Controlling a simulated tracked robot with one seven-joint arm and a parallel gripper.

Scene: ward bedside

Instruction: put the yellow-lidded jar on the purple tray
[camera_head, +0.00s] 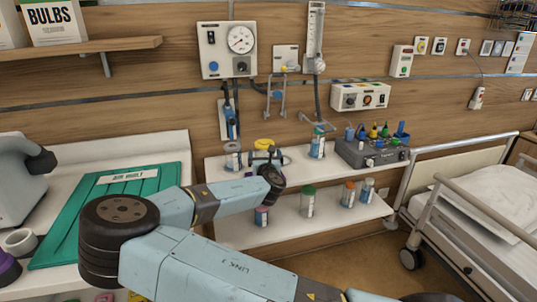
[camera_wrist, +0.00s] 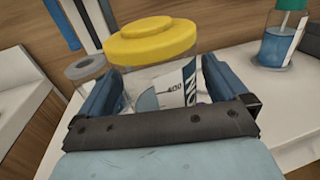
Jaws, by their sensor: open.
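The yellow-lidded jar (camera_wrist: 168,77) is a clear jar with a white label and some bluish content. It stands upright on the upper white shelf, and its yellow lid shows in the head view (camera_head: 264,142). My gripper (camera_head: 265,157) is at the jar. In the wrist view my gripper (camera_wrist: 160,88) is open, with one blue finger on each side of the jar. I cannot tell whether either finger touches it. My arm hides much of the jar in the head view. I cannot make out a purple tray in either view.
A grey-lidded jar (camera_head: 232,156) stands left of the jar, and a green-topped blue bottle (camera_head: 317,142) stands right. A grey device (camera_head: 372,152) sits farther right. Several jars stand on the lower shelf (camera_head: 285,230). A green board (camera_head: 60,228) lies on the left counter. The bed (camera_head: 500,195) is at right.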

